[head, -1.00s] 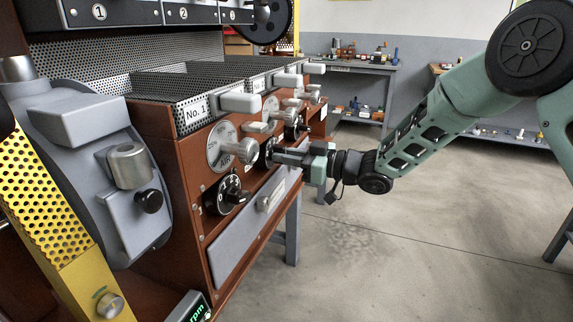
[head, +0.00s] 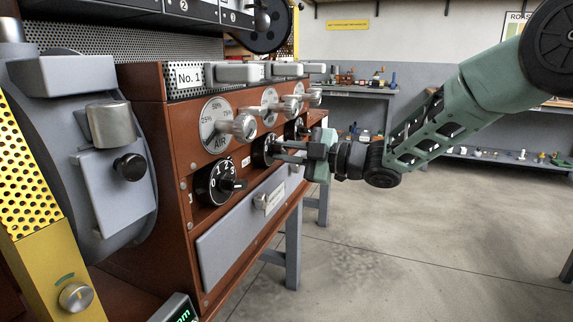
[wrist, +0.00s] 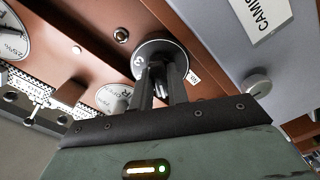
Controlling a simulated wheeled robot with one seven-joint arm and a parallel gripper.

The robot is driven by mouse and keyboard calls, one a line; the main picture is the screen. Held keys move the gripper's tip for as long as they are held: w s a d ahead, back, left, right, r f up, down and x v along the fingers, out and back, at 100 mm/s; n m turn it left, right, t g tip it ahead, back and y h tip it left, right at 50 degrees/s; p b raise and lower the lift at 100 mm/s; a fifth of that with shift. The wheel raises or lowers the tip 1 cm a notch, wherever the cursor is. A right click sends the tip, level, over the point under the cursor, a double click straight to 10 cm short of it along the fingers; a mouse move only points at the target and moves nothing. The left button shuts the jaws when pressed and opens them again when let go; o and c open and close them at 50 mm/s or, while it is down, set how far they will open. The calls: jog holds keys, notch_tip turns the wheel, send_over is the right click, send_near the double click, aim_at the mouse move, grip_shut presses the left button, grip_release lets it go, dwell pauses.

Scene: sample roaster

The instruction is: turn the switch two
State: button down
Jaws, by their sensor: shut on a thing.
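The middle black dial switch (head: 262,150) sits on the brown roaster front, between a nearer and a farther dial switch. My gripper (head: 279,152) reaches it from the right and is shut on its knob. In the wrist view the switch (wrist: 146,54) shows as a round black face with a white 3 near its edge. My gripper's two fingers (wrist: 160,76) close around the raised knob at its centre. The fingers hide most of the knob, so I cannot read its setting. A small white tag beside the dial is only partly readable.
The nearer dial switch (head: 217,183) and farther dial switch (head: 293,129) flank it. AIR gauges with grey handles (head: 238,127) jut out above. A grey drawer (head: 238,228) with a knob (head: 268,199) lies below. Open floor (head: 420,260) lies to the right.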

jog(key=shift+f+n+b, duration=0.15)
jog(key=shift+n+b, duration=0.7)
jog(key=shift+n, duration=0.25)
jog(key=c, duration=1.4)
grip_release()
jog(key=shift+o, duration=0.2)
jog(key=shift+d, duration=0.1)
jog(key=p+v, duration=0.2)
jog(key=v, duration=1.5)
jog(key=shift+d, duration=0.15)
jog(key=shift+s, duration=0.1)
